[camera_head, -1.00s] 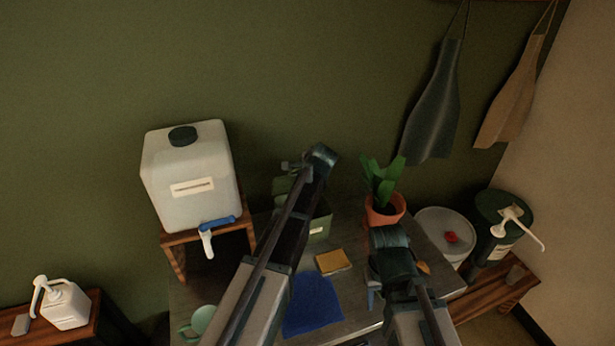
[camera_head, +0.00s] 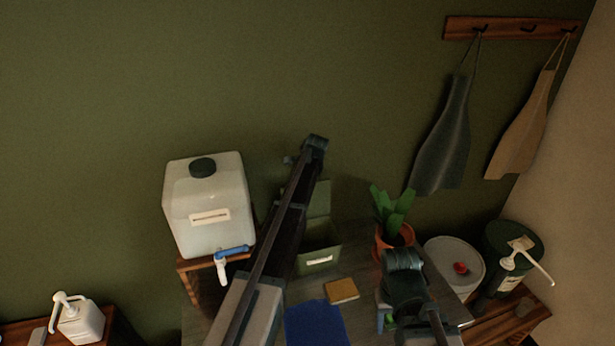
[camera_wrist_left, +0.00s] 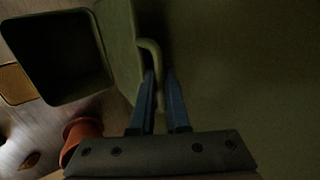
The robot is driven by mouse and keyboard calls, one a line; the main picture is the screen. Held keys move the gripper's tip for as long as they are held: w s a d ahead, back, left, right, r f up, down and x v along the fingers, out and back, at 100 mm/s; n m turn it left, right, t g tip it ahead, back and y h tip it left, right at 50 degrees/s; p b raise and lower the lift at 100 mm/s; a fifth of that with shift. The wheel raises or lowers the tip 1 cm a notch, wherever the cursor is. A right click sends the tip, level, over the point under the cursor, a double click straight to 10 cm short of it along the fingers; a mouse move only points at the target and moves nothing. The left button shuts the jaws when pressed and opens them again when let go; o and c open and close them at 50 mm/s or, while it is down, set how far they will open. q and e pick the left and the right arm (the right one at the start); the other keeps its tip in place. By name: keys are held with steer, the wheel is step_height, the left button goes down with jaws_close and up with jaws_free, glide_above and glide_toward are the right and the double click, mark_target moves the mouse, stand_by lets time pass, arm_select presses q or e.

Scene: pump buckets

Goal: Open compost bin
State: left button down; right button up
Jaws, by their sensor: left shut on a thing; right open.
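The compost bin (camera_head: 330,262) is a small green box with a white label on the table. Its lid (camera_head: 321,198) stands raised at the back, partly hidden by my left arm. In the left wrist view the bin (camera_wrist_left: 62,88) shows its open, dark, empty-looking inside. The lid (camera_wrist_left: 118,32) stands on edge beside it with a curved handle (camera_wrist_left: 152,47). My left gripper (camera_wrist_left: 160,78) is shut on the lid handle; in the head view my arm hides its fingers. My right gripper (camera_head: 385,316) is open, low in front of the plant pot.
A white water tank (camera_head: 205,225) with a blue-handled tap stands left of the bin. A potted plant (camera_head: 394,236) is on the right. A yellow sponge (camera_head: 341,290) and blue cloth (camera_head: 315,325) lie in front. Buckets (camera_head: 455,264) stand at the far right.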

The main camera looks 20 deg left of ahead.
stand_by(0.4)
arm_select(q)
steer(key=c, duration=0.9)
jaws_free()
steer(key=shift+s, duration=0.1)
steer(key=shift+s+d+r+p, duration=0.1)
steer(key=shift+s+r+p, duration=0.05)
steer(key=shift+r+p, duration=0.55)
steer(key=shift+p, duration=0.25)
steer(key=shift+s+d+f+b, duration=0.1)
steer(key=shift+s+d, duration=1.05)
steer(key=shift+s, duration=0.5)
steer(key=shift+s+d+b, duration=0.1)
steer(key=shift+s+d, duration=1)
steer(key=shift+s, duration=0.6)
steer(key=shift+s+d+f+b, duration=0.1)
steer(key=shift+s+d, duration=1.05)
steer(key=shift+s, duration=0.5)
steer(key=shift+c, duration=0.2)
